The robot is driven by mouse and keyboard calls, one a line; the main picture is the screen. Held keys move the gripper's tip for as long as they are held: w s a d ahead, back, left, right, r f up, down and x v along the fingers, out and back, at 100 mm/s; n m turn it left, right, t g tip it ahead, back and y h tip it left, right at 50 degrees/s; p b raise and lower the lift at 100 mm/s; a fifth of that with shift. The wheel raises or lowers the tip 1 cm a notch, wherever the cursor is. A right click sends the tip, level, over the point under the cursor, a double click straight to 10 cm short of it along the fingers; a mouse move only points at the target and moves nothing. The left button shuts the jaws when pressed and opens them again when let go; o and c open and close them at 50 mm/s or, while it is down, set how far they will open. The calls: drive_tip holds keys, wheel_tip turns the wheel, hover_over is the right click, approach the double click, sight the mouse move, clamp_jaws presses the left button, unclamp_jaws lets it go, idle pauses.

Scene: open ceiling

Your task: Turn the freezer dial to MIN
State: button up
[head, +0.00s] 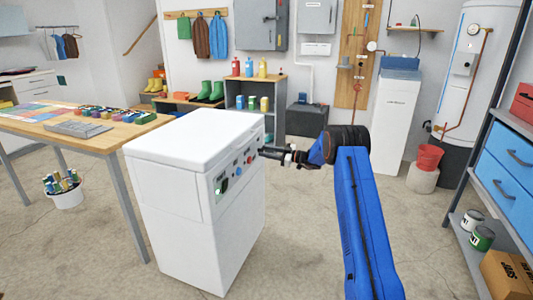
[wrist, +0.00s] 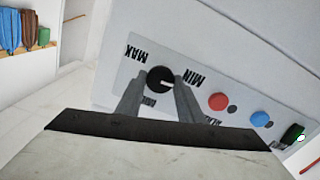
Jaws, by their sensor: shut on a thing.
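The white freezer (head: 170,210) stands in the middle of the head view, its control panel facing right. In the wrist view the panel appears upside down. Its round black dial (wrist: 160,78) has a short white mark, seen on the dial's right half. MAX is printed left of the dial, MIN to the right, and a third, partly covered label lies below it. My gripper (wrist: 158,88) is shut on the dial, one finger on each side. In the head view my gripper (head: 264,152) reaches the panel's far end, and the dial is hidden there.
Along the panel sit a red button (wrist: 218,102), a blue button (wrist: 260,118) and a dark green part (wrist: 292,134). A wooden table (head: 110,142) stands left of the freezer. A shelf rack (head: 505,165) is at the far right. The floor right of the freezer is clear.

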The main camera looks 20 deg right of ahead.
drive_tip(key=shift+f+n, duration=0.15)
drive_tip(key=shift+n, duration=0.45)
drive_tip(key=o, duration=1)
drive_tip(key=shift+o, duration=0.2)
drive_tip(key=v, duration=1.7)
drive_tip(key=shift+s+d, duration=0.15)
drive_tip(key=shift+d, duration=0.05)
